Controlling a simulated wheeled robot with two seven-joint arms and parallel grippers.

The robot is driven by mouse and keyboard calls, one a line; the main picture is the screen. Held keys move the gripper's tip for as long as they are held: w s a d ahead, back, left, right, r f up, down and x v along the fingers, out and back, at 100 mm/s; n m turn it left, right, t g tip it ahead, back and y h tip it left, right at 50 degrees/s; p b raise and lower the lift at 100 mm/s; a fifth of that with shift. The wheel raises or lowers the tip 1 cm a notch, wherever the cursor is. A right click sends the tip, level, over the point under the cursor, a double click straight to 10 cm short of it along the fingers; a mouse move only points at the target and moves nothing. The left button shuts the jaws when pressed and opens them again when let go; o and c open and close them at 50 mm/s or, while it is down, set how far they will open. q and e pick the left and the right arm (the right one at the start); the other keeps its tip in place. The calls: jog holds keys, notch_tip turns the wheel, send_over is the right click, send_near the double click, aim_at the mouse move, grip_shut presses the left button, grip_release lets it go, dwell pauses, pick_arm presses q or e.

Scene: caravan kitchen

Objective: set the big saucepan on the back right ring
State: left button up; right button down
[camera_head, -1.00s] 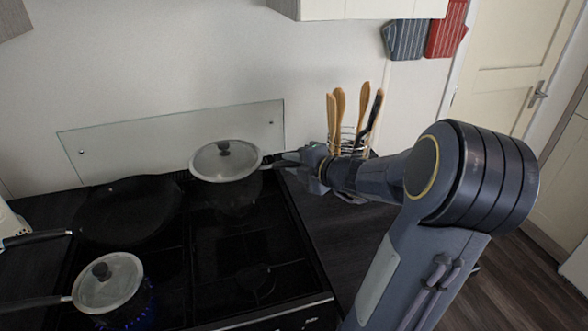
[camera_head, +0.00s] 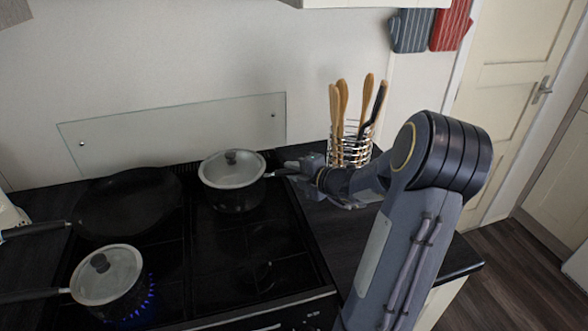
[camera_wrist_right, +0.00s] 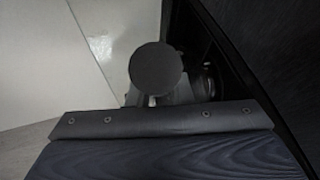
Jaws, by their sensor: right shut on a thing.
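The big saucepan (camera_head: 236,196), black with a glass lid and dark knob, is at the back right ring of the hob (camera_head: 217,262). It looks upright, and whether its base touches the ring is hard to tell. My right gripper (camera_head: 287,170) is shut on its handle, coming from the right. In the right wrist view a round dark end (camera_wrist_right: 158,69), probably the handle's, shows beyond the gripper's edge. The front right ring (camera_head: 262,277) is bare. My left gripper is not in view.
A black frying pan (camera_head: 128,205) is on the back left ring. A smaller lidded saucepan (camera_head: 106,277) stands front left over a blue flame. A wire utensil holder (camera_head: 350,150) stands close behind my right gripper. A glass splashback (camera_head: 175,132) is behind the hob.

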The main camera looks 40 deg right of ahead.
jog(key=shift+w+r, duration=0.1)
jog(key=c, duration=1.3)
grip_release()
jog(key=shift+f, duration=0.2)
